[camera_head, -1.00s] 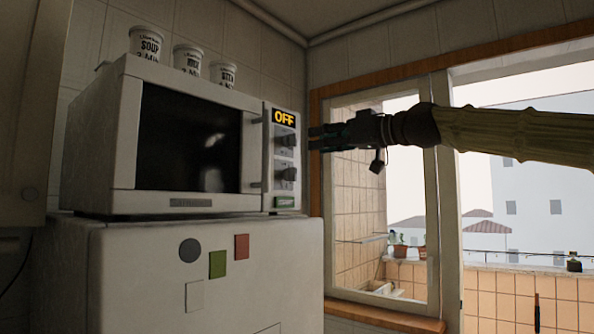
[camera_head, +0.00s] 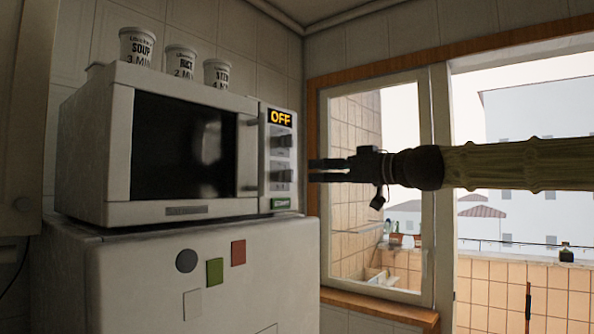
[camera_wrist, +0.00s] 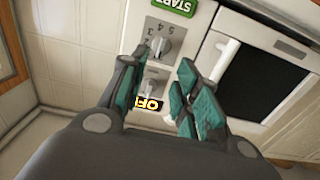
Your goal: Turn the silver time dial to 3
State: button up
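The microwave (camera_head: 190,150) has a control panel with two silver dials. The lower dial (camera_head: 282,177) has numbers around it, including 5, 4 and 3, in the wrist view (camera_wrist: 161,46). The upper dial (camera_head: 282,140) is beside the display (camera_head: 281,118), which reads OFF; it also shows in the wrist view (camera_wrist: 150,88). My gripper (camera_head: 311,170) is right of the panel, level with the lower dial. In the wrist view my gripper (camera_wrist: 163,60) is open, its fingers apart on either side of the dial area. I cannot tell whether they touch the dial.
The green START button (camera_wrist: 173,6) is beyond the lower dial. A door handle (camera_wrist: 225,58) stands out beside the panel. Several labelled cups, including a SOUP cup (camera_head: 137,47), stand on the microwave. A window (camera_head: 375,190) is behind my arm.

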aim_at(293, 172)
jog(key=p+x, duration=0.1)
jog(key=x, duration=0.7)
jog(key=shift+p, duration=0.35)
grip_shut()
